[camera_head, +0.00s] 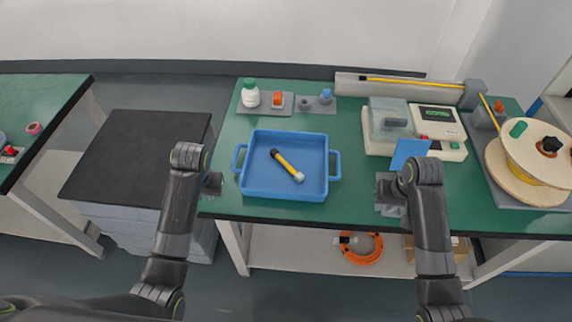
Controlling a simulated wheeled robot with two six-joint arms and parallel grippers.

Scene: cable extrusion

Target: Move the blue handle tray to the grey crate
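The blue handle tray (257,188) lies on the green table, with a handle on its left and right sides. A yellow and black stick with a white end (287,165) lies inside it. My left gripper (214,184) is just left of the tray's left handle, apart from it. My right gripper (388,190) is to the right of the right handle, with a wider gap. The fingers of both are too small and partly hidden to read. A grey box-like unit with a black top (135,155) stands left of the table; I cannot tell whether it is the grey crate.
Behind the tray are a white bottle with a green cap (250,95) and small parts on grey plates. A grey-white machine (436,125) and a cable spool (535,160) stand to the right. Another green table (40,95) is at far left. The black top is bare.

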